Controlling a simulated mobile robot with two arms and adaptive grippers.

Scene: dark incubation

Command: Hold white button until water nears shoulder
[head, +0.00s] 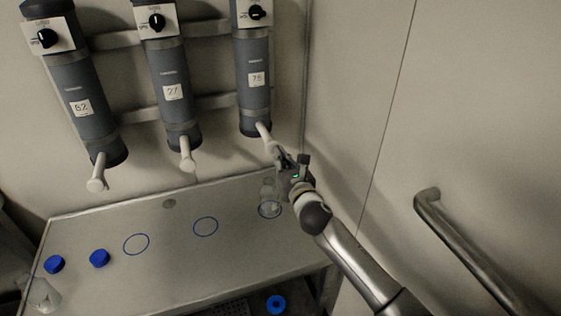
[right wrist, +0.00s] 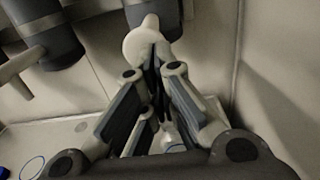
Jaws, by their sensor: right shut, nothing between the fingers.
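Three grey dispensers hang on the wall, each with a white spout-like part with a rounded end below it. The right dispenser (head: 253,85) has its white button (head: 263,130) partly hidden by my right gripper (head: 277,153). In the right wrist view the round white button (right wrist: 142,42) is right at the tips of my shut, empty fingers (right wrist: 155,58); they appear to touch it. A clear flask (head: 267,192) stands below on a blue ring, partly hidden by my gripper. Its water level cannot be made out. My left gripper is not in view.
The metal table (head: 180,225) has two empty blue rings (head: 205,227) and two blue caps (head: 99,258) at left. Another clear flask (head: 42,294) is at the lower left. A blue ring-shaped cap (head: 276,304) lies lower down. A door handle (head: 470,255) juts out at right.

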